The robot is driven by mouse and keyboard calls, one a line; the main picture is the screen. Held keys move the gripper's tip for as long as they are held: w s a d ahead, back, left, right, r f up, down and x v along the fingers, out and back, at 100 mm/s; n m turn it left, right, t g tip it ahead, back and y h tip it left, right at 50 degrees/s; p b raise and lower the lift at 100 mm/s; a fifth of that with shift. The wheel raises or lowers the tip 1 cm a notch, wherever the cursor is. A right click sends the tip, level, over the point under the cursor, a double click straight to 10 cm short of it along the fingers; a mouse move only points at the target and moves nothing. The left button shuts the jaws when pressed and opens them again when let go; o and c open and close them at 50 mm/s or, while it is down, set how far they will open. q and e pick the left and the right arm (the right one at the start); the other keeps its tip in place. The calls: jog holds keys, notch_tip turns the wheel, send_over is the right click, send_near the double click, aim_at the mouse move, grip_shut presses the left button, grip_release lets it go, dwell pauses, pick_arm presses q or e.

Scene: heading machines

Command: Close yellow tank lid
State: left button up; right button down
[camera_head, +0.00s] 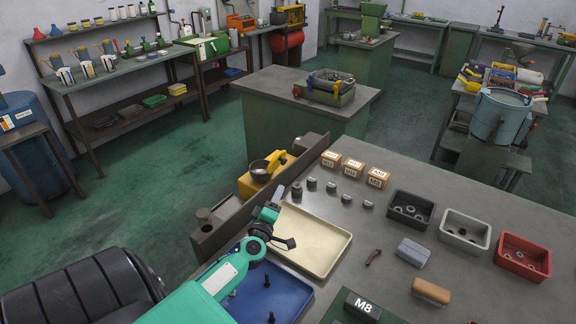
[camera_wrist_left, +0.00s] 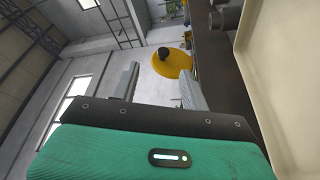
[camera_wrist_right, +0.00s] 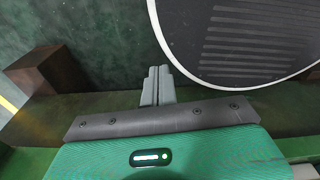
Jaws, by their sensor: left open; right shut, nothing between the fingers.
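The yellow tank (camera_head: 256,187) stands behind the table's upright edge plate, with a round grey opening on top. Its yellow lid (camera_head: 277,160) stands raised beside the opening. In the left wrist view the round yellow lid (camera_wrist_left: 170,65) with a black knob shows beyond the fingers, apart from them. My left gripper (camera_head: 276,196) is open and empty, in front of the tank; its two grey fingers also show in the left wrist view (camera_wrist_left: 160,88). My right gripper (camera_wrist_right: 157,86) is shut and empty in the right wrist view and out of the head view.
A cream tray (camera_head: 318,245) and a blue tray (camera_head: 268,302) with dark bolts lie near my left arm. A brown upright plate (camera_head: 235,215) edges the table. Small boxes (camera_head: 354,167) and black, white and red bins (camera_head: 522,257) stand to the right.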

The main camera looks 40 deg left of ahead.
aim_at(283, 164)
pick_arm(q)
jog(key=shift+n+g+y, duration=0.3)
jog(key=shift+n+y, duration=0.3)
jog(key=shift+y, duration=0.1)
jog(key=x, duration=0.5)
jog(key=a+x, duration=0.1)
jog(key=x, duration=0.3)
jog(key=p+x, duration=0.1)
jog(key=x, duration=0.4)
jog(key=shift+a+f, duration=0.1)
jog(key=shift+a, duration=0.3)
grip_shut()
